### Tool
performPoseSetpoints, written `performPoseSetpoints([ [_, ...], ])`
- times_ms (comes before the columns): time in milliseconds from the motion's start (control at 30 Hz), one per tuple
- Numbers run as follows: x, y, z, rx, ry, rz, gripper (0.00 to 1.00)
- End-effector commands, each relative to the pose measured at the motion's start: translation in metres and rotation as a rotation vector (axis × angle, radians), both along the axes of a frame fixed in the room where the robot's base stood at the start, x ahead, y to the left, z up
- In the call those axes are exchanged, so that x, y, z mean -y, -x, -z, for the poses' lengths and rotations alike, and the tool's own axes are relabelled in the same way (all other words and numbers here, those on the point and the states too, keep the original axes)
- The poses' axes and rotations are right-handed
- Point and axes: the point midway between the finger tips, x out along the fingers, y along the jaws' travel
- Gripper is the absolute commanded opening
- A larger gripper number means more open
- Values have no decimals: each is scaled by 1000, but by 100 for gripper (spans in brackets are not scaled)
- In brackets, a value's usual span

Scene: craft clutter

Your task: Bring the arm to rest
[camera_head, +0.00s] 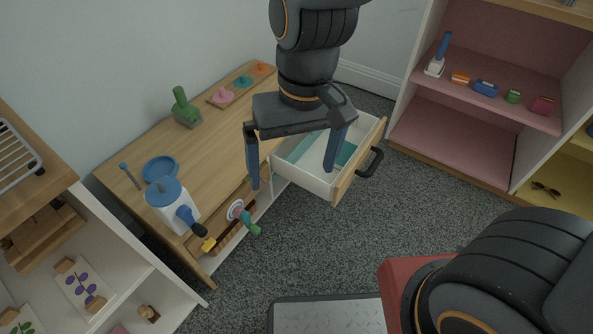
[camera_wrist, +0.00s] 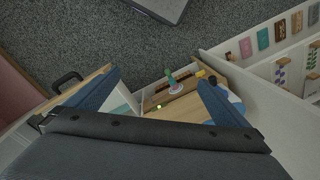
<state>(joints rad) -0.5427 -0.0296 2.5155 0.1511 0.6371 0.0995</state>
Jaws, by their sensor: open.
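My gripper (camera_head: 293,172) hangs in the middle of the head view, over the front edge of the wooden-topped cabinet (camera_head: 139,150) and beside its open drawer. Its two blue fingers are spread wide with nothing between them. In the wrist view my gripper (camera_wrist: 165,100) also shows both fingers apart. The drawer (camera_head: 346,183) is pulled out, with a black handle and a teal strip inside. One finger overlaps the drawer in the head view; I cannot tell whether they touch.
A blue-and-white crank device (camera_head: 170,205) and a green block-handled tool (camera_head: 186,108) stand on the cabinet top. A pink-lined shelf (camera_head: 455,147) with small items is at the right. Another shelf unit (camera_head: 130,285) is at the lower left. The grey carpet (camera_head: 430,190) between is mostly clear.

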Motion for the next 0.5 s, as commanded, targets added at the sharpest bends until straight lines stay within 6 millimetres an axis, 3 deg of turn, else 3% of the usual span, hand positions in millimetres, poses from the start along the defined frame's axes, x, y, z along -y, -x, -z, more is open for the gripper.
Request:
performPoseSetpoints([
  [167, 2, 23, -7, 36, 33, -196, 100],
  [500, 3, 25, -8, 38, 38, -216, 100],
])
